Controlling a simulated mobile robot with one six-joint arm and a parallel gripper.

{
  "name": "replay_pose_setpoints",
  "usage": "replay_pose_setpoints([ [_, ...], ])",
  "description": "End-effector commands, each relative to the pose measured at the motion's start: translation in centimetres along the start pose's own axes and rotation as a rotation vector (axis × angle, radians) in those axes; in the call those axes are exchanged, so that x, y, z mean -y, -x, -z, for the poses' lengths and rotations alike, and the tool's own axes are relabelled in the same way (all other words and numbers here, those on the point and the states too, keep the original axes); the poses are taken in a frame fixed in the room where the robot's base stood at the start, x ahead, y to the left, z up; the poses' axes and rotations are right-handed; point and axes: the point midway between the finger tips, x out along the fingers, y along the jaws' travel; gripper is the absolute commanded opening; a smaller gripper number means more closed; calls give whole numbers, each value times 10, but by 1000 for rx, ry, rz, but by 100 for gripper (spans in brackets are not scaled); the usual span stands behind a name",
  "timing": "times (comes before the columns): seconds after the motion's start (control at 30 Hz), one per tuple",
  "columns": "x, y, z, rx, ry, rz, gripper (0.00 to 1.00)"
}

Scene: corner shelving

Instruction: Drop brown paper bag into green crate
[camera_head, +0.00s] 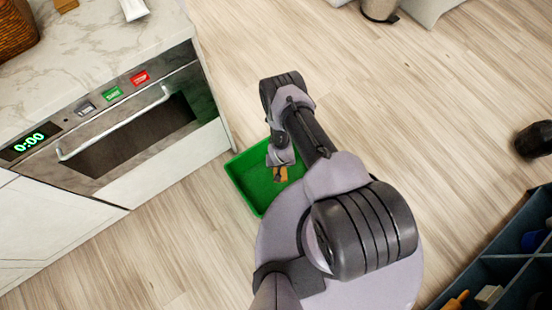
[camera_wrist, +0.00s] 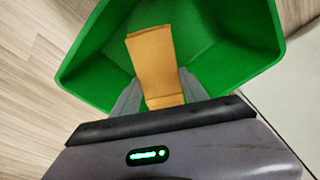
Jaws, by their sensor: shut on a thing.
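The brown paper bag (camera_wrist: 152,62) is between the two grey fingers of my gripper (camera_wrist: 158,92) in the wrist view. My gripper is shut on it. The green crate (camera_wrist: 105,80) lies around and beyond the bag in that view, with its inside facing the camera. In the head view the bag (camera_head: 281,174) shows small below my gripper (camera_head: 279,165), over the green crate (camera_head: 245,190) on the floor. My arm hides the crate's right part. I cannot tell whether the bag touches the crate's bottom.
A counter with a built-in oven (camera_head: 140,118) stands left of the crate, close to it. A dark shelf unit (camera_head: 490,272) is at the lower right. A black object (camera_head: 534,139) lies at the right edge. The wooden floor (camera_head: 430,110) between is mostly clear.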

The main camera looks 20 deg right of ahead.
Motion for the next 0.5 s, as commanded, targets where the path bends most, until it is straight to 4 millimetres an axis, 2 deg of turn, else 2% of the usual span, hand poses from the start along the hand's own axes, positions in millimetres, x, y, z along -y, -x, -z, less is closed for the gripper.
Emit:
replay_pose_setpoints([
  [0.07,0,2,0,0,0,0,0],
  [0.1,0,2,0,0,0,0,56],
  [0.2,0,2,0,0,0,0,75],
  [0.5,0,3,0,0,0,0,77],
])
